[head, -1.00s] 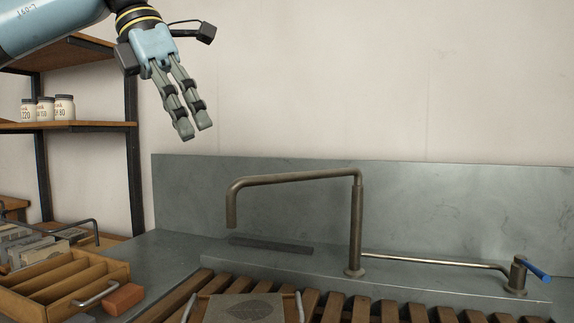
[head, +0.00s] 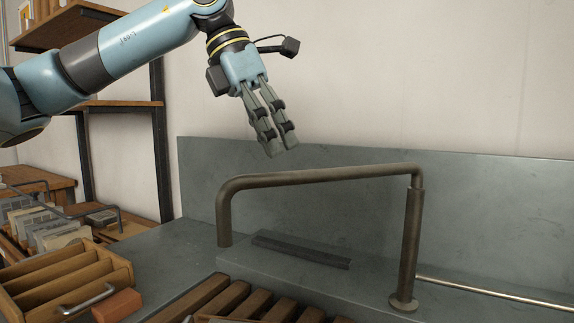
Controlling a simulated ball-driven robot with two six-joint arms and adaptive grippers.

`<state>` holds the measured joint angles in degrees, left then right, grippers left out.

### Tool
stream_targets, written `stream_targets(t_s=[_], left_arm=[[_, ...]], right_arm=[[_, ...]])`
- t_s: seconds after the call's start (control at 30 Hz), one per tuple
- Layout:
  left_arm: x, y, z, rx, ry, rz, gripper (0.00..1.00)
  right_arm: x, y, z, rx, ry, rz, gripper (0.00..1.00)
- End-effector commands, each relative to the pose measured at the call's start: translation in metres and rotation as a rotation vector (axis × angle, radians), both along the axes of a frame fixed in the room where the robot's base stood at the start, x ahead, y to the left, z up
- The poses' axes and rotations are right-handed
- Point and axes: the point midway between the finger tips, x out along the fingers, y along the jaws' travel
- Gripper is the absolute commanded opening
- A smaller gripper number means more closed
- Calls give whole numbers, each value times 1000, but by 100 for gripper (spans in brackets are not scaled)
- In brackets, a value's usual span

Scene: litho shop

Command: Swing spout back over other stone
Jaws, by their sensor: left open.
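The metal spout (head: 315,178) runs left from its upright post (head: 409,245), and its bent end points down at the left, over the grey sink ledge beside the wooden slats. My left gripper (head: 283,152) is open and empty. In the picture it sits just above the middle of the spout, with a gap between its fingertips and the pipe. My right gripper is not in view.
Wooden slats (head: 205,299) cross the bottom. A dark bar (head: 300,250) lies on the ledge behind the spout. A divided wooden box (head: 68,278) and a reddish block (head: 117,306) stand at the lower left. A grey backsplash (head: 490,205) stands behind the post.

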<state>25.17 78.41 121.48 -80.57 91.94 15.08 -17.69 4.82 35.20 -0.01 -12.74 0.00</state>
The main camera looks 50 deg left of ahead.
Motion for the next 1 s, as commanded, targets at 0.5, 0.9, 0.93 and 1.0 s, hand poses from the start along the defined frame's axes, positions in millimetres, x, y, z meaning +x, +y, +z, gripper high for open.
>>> stream_targets(t_s=[0.5,0.9,0.93,1.0], left_arm=[[13,-15,-43,1,1,0,44],[13,-15,-42,1,0,0,9],[13,-15,-42,1,0,0,5],[13,-15,-42,1,0,0,0]], right_arm=[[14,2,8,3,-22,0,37],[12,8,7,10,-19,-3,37],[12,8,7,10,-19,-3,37],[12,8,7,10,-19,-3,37]])
